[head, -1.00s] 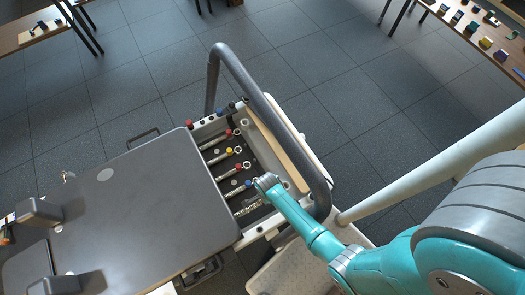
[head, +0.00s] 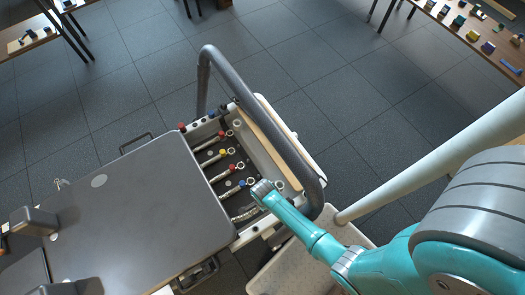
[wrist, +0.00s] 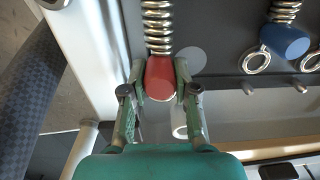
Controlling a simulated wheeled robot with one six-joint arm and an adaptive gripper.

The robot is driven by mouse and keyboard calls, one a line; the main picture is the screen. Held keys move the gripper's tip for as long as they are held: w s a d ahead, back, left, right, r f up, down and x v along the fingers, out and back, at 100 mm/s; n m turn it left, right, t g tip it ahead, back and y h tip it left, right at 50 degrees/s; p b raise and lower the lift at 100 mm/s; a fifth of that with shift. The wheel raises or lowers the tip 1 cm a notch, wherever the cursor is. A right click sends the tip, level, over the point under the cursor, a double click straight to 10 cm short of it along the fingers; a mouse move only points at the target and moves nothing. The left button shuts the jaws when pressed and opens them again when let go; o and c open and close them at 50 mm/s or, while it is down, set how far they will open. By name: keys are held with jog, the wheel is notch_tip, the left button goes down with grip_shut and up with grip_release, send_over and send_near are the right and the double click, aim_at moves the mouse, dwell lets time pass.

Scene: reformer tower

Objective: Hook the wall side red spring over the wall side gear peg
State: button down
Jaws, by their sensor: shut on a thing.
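In the wrist view my gripper (wrist: 160,90) is shut on the red end cap (wrist: 160,79) of a spring. The silver coils of this red spring (wrist: 158,28) run straight up the picture from the cap. A short pale rounded part (wrist: 180,125) shows just below the cap, partly behind my gripper; I cannot tell whether it is the gear peg. In the head view my gripper (head: 262,188) is over the near end of the spring row, by the frame's end bar. It hides the cap and any peg there. I see no hook over a peg.
A blue-capped spring (wrist: 286,40) with a metal ring (wrist: 256,62) lies to the right in the wrist view. Several other springs lie beyond it in the head view. A thick grey curved bar (head: 265,110) arches over that end. The dark carriage (head: 130,215) is at left.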

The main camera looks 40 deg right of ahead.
jog(key=shift+s+a+f, duration=0.15)
jog(key=shift+s+f, duration=0.4)
jog(key=shift+w+f, duration=0.1)
jog(key=shift+w, duration=0.3)
jog(key=shift+w+f, duration=0.15)
jog(key=shift+w, duration=0.65)
jog(key=shift+w+a+f, duration=0.1)
jog(key=shift+w+f, duration=0.1)
jog(key=shift+w, duration=0.05)
jog(key=shift+w+a+f, duration=0.15)
jog(key=shift+w+a, duration=0.05)
jog(key=shift+w, duration=0.05)
jog(key=shift+w+a+f, duration=0.2)
jog(key=shift+w+f, duration=0.25)
jog(key=shift+w, duration=0.15)
jog(key=shift+c, duration=2.4)
grip_release()
